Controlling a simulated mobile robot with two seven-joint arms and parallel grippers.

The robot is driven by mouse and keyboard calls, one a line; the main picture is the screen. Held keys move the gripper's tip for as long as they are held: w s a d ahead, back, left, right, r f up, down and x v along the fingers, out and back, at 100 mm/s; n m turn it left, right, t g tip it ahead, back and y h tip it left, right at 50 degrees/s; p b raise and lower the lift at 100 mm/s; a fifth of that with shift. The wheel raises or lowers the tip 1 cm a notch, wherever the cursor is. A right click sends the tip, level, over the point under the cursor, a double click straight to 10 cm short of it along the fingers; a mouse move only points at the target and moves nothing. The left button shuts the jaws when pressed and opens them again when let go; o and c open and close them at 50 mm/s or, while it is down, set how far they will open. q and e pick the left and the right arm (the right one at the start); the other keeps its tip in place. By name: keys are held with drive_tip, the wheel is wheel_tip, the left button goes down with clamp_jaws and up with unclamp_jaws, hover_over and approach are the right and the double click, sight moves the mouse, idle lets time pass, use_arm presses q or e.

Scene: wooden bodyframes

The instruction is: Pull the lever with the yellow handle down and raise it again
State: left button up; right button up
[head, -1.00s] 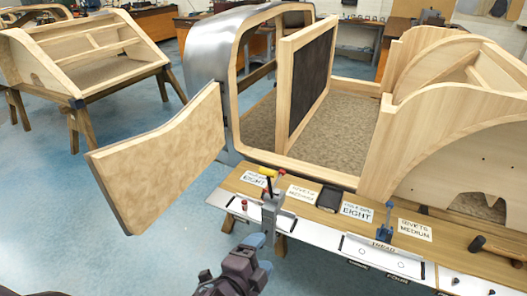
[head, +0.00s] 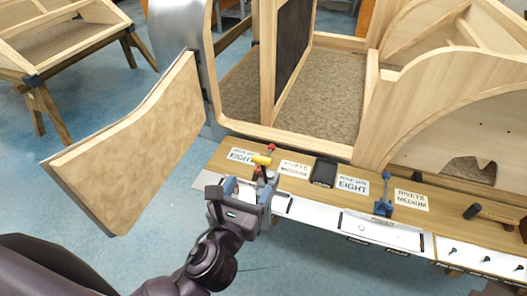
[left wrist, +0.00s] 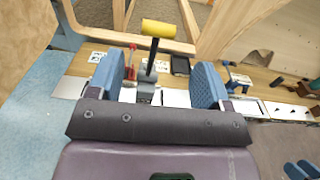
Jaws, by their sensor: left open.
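The lever's yellow handle (head: 261,160) stands up at the left part of the wooden bench, by its front edge. In the left wrist view the yellow handle (left wrist: 158,28) tops a dark upright shaft (left wrist: 151,60) on a grey base. My left gripper (head: 246,190) is open and empty, just in front of the lever. In the left wrist view its blue fingers (left wrist: 154,82) are spread wide, with the lever beyond and between them; the handle looks apart from them. The lever's base is partly hidden by the gripper in the head view.
A red-knobbed tool (left wrist: 130,65) stands close left of the lever. An open wooden door (head: 130,150) juts out at left.

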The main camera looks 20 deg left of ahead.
sight(261, 163)
use_arm(q)
drive_tip(key=w, duration=0.9)
drive_tip(key=shift+w+d+p, duration=0.1)
drive_tip(key=shift+w+p, duration=0.15)
drive_tip(key=shift+p, duration=0.1)
drive_tip(key=shift+w+f, duration=0.1)
drive_tip(key=shift+w, duration=0.65)
